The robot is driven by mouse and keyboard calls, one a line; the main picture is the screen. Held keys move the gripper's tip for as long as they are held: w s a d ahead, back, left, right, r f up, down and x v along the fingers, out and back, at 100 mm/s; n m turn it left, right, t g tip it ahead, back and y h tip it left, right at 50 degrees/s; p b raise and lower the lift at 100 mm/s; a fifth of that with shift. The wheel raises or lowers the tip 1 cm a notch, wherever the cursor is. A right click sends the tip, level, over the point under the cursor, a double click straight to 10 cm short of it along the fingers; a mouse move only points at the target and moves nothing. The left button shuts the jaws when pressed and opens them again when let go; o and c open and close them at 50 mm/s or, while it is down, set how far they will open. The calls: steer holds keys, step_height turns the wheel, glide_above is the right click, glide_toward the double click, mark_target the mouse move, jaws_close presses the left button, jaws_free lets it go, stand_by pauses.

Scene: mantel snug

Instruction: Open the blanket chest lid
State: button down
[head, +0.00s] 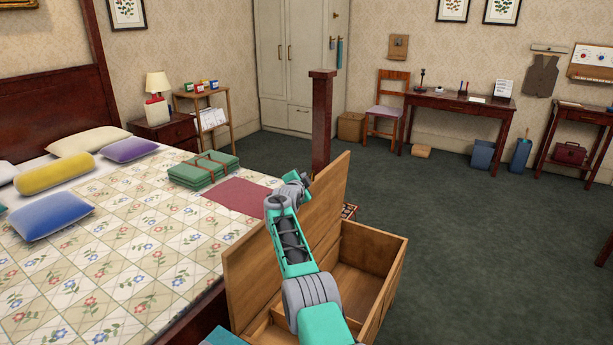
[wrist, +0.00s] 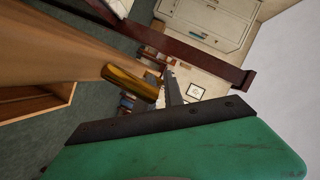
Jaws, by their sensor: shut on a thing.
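The wooden blanket chest (head: 386,280) stands at the foot of the bed, its inside partly in view. Its lid (head: 250,268) is raised steeply, on the bed side of the chest. My arm crosses in front of the lid and hides part of it and of the inside. In the wrist view the lid (wrist: 60,42) is a tilted wooden panel with a brass handle (wrist: 132,84) at its edge. My gripper (wrist: 168,90) is shut on this handle; the exact contact is partly hidden.
The bed (head: 130,245) with its quilt lies directly left of the lid. A dark bedpost (head: 321,120) stands just behind the chest. Folded green blankets (head: 203,170) lie on the bed. The carpet (head: 480,250) to the right is clear.

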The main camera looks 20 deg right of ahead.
steer(key=shift+w+a, duration=0.2)
steer(key=shift+w, duration=0.1)
steer(key=shift+a, duration=0.1)
